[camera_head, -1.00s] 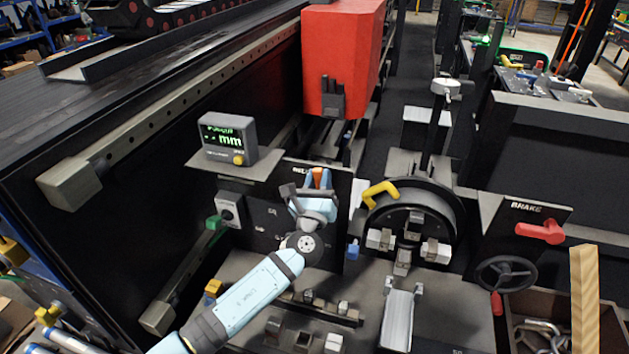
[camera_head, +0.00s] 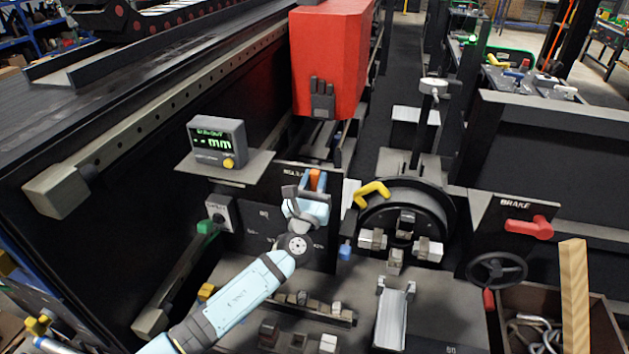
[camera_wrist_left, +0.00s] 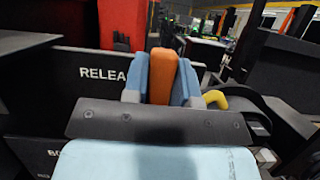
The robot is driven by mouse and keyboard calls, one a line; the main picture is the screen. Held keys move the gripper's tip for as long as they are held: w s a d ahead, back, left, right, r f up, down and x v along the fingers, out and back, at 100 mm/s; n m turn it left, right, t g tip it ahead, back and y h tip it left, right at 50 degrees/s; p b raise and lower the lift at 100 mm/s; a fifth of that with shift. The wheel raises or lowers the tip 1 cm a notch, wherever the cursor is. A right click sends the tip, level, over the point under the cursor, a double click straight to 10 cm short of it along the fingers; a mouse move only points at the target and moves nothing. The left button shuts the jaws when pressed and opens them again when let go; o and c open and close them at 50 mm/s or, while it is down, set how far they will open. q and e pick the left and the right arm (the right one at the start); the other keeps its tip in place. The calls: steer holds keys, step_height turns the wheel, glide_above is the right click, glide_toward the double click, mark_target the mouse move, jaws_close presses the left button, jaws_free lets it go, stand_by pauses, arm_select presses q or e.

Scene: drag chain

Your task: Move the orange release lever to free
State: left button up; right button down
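The orange release lever (camera_head: 315,180) stands at the top of the dark panel marked RELEASE, the end of the word hidden by my gripper. My left gripper (camera_head: 307,188) is at the lever, its arm reaching in from below. In the left wrist view the lever (camera_wrist_left: 162,76) stands upright between the two blue fingers (camera_wrist_left: 160,82). One finger is on each side, close against it with no clear gap, so the gripper looks shut on it. The lever's lower part is hidden behind the gripper body. My right gripper is not in view.
A display box (camera_head: 217,142) reading mm stands on a ledge left of the panel. A drum with a yellow handle (camera_head: 371,193) is close on the right. A red brake lever (camera_head: 529,228), handwheel (camera_head: 497,271) and wooden bin (camera_head: 612,322) are further right.

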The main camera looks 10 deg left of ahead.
arm_select(q)
steer(key=o, duration=0.4)
steer(key=shift+r, duration=0.2)
steer(key=shift+c, duration=0.2)
steer(key=shift+f, duration=0.15)
steer(key=shift+s+f, duration=0.1)
steer(key=b+v, duration=0.3)
steer(key=v, duration=1)
steer(key=shift+s, duration=0.25)
